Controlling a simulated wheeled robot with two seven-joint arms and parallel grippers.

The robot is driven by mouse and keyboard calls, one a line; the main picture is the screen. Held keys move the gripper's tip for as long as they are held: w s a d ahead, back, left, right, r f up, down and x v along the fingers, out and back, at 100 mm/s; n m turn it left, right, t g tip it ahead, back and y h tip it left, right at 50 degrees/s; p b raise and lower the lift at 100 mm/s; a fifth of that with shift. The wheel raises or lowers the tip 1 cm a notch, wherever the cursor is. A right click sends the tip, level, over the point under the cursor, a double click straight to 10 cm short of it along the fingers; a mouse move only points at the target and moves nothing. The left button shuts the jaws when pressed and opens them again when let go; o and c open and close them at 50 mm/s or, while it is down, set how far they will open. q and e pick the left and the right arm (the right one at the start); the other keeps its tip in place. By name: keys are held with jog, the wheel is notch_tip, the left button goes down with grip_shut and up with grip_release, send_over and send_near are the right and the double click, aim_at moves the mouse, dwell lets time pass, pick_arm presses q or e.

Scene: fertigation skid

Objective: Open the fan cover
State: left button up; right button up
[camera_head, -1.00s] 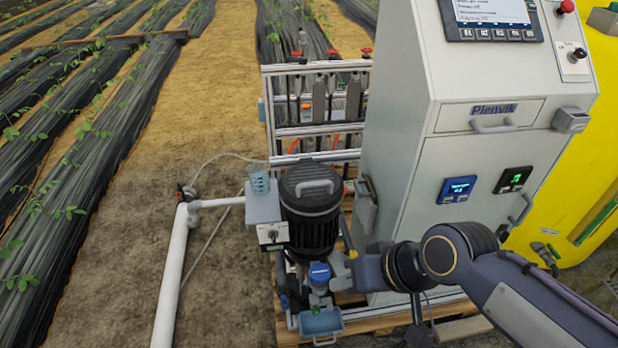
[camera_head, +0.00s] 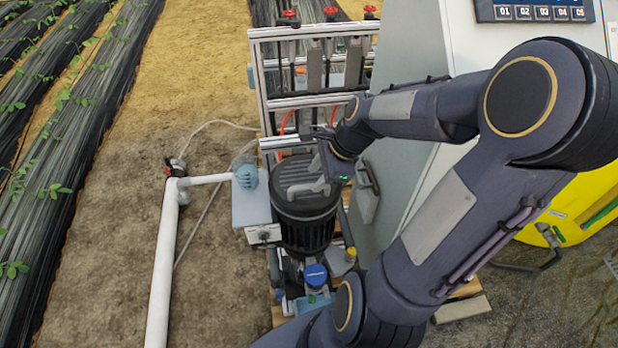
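The fan cover (camera_head: 291,171) is the round black cap on top of the dark, ribbed pump motor (camera_head: 307,232), with a grey handle across it. It sits level on the motor and looks closed. My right gripper (camera_head: 322,172) is over the cover's right part, fingers pointing down at the handle. It hides part of the handle and the cover's back right edge. I cannot tell whether the fingers touch or grip the handle. My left gripper is not in view.
The grey control cabinet (camera_head: 405,175) stands close on the right, behind my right arm. A metal rack (camera_head: 285,102) with red-topped valves stands behind the motor. A grey box (camera_head: 252,208) and a white pipe (camera_head: 166,262) are on the left. Bare soil lies beyond the pipe.

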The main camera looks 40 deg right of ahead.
aim_at(308, 186)
jog(key=shift+x, duration=1.95)
grip_shut()
